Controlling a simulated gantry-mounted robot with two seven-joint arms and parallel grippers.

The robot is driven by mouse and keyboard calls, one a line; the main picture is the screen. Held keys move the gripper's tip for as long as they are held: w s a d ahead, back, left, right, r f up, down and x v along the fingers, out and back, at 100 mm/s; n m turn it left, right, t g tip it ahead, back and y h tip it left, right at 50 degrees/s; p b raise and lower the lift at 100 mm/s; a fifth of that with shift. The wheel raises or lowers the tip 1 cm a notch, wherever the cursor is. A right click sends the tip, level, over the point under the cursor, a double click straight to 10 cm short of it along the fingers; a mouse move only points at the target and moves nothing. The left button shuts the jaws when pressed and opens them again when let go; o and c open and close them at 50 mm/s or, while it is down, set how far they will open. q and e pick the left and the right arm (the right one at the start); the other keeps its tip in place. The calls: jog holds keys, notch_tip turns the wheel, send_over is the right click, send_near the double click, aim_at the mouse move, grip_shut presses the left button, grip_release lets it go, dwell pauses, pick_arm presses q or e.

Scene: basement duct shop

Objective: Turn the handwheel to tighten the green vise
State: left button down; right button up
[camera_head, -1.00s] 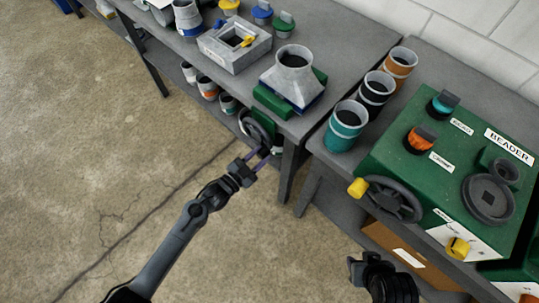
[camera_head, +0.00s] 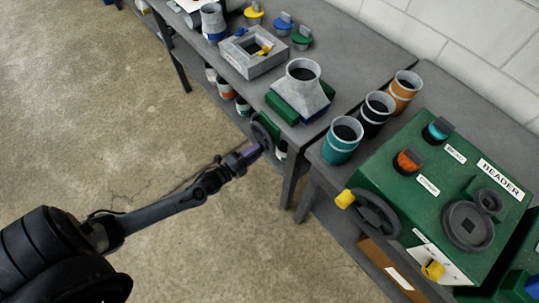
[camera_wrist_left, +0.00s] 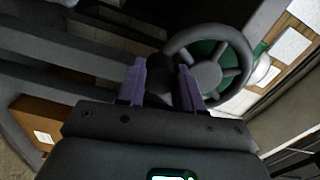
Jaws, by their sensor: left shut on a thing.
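The green vise (camera_head: 280,107) sits at the front edge of the left bench, with a grey metal duct fitting (camera_head: 300,92) between its green jaws. Its dark grey handwheel (camera_head: 262,131) faces out below the bench edge. The wheel's spokes and hub also show in the left wrist view (camera_wrist_left: 208,74). My left gripper (camera_head: 257,150) is at the lower rim of the wheel. In the left wrist view its purple fingers (camera_wrist_left: 162,88) are closed about a dark knob (camera_wrist_left: 160,78) at the wheel's side. My right gripper is out of view.
A green beader machine (camera_head: 440,190) with its own yellow-knobbed handwheel (camera_head: 376,212) stands on the right bench. Teal, black and orange cans (camera_head: 342,140) line that bench. Several small cans stand on the shelf under the left bench. The concrete floor (camera_head: 130,130) is open.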

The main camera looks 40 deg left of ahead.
pick_arm(q)
jog(key=w+a+r+m+p, duration=0.1)
jog(key=a+r+m+p, duration=0.5)
jog(key=m, duration=1.2)
jog(key=shift+r+p, duration=0.15)
jog(key=shift+p, duration=0.4)
jog(key=shift+w, duration=0.1)
jog(key=c, duration=0.7)
grip_release()
jog(key=shift+c, duration=0.2)
jog(key=s+a, duration=0.1)
jog(key=s, duration=0.9)
jog(key=shift+s+a+p, duration=0.4)
jog(key=shift+p, duration=0.05)
